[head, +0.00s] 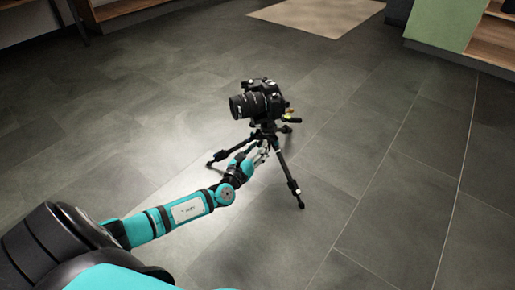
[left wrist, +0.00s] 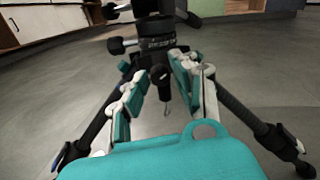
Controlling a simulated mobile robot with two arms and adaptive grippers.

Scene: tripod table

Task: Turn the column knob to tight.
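A black tripod (head: 291,184) stands on the floor with a black camera (head: 258,100) on top. My left gripper (head: 260,153) reaches the tripod just below its head, at the front of the column. In the left wrist view my left gripper (left wrist: 158,76) is open, one finger on each side of a small black round knob (left wrist: 160,75) at the column. I cannot tell whether the fingers touch the knob, and no tight or loose marking is readable. Other black knobs show higher up, at the left (left wrist: 117,45) and the right (left wrist: 187,18). My right gripper is not in view.
Tripod legs spread to the left (left wrist: 98,125) and right (left wrist: 245,110) of my gripper. The grey tiled floor (head: 390,200) around the tripod is clear. A light rug (head: 318,14) and shelving (head: 470,35) lie well behind.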

